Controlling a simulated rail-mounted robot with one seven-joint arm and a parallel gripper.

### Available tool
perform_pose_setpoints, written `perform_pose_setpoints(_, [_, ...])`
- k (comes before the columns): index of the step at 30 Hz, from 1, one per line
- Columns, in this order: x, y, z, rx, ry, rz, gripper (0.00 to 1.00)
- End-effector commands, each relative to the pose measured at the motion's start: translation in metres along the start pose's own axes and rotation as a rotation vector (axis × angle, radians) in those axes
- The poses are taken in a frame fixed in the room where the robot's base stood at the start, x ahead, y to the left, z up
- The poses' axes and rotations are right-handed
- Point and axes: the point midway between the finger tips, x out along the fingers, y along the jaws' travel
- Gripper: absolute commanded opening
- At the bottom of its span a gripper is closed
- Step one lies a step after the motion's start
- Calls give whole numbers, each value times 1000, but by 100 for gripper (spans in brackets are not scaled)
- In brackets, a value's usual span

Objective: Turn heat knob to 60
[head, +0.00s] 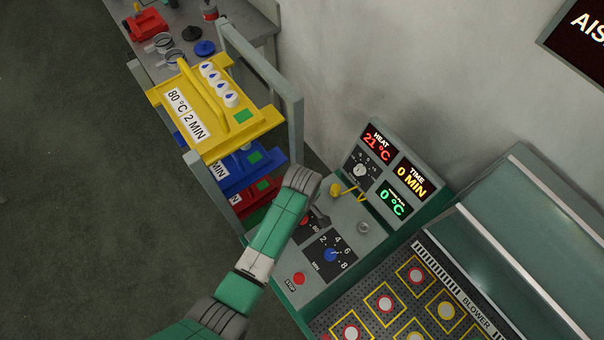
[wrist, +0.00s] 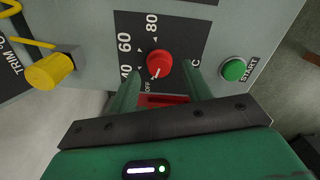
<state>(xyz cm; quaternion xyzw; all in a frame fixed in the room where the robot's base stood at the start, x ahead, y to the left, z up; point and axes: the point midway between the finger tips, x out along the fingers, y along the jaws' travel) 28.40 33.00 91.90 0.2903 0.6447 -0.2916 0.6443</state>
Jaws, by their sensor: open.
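The red heat knob (wrist: 158,63) sits on a dark dial plate (wrist: 180,30) marked OFF, 40, 60 and 80 in the wrist view. The white mark on its face points towards OFF. My gripper (wrist: 160,82) is open, its two green fingers pointing at the knob, one at each side of its lower part. I cannot tell whether either finger touches it. In the head view my arm partly covers this dial, and only a piece of the red knob (head: 305,222) shows. The heat display (head: 377,145) reads 21 °C.
A green START button (wrist: 233,69) is right of the dial, and a yellow knob (wrist: 50,72) is left. The head view shows a blue minute knob (head: 330,255), a red STOP button (head: 299,278) and a rack with a yellow tray (head: 203,137) beside the panel.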

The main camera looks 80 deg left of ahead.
Motion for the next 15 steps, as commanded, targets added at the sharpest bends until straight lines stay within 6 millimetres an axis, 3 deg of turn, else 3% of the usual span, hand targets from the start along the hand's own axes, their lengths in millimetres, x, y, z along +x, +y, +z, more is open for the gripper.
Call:
perform_pose_setpoints(5, [20,0,0,0,0,0,49])
perform_pose_setpoints(13, [23,0,0,1,0,1,49])
perform_pose_setpoints(15, [23,0,0,1,0,2,39])
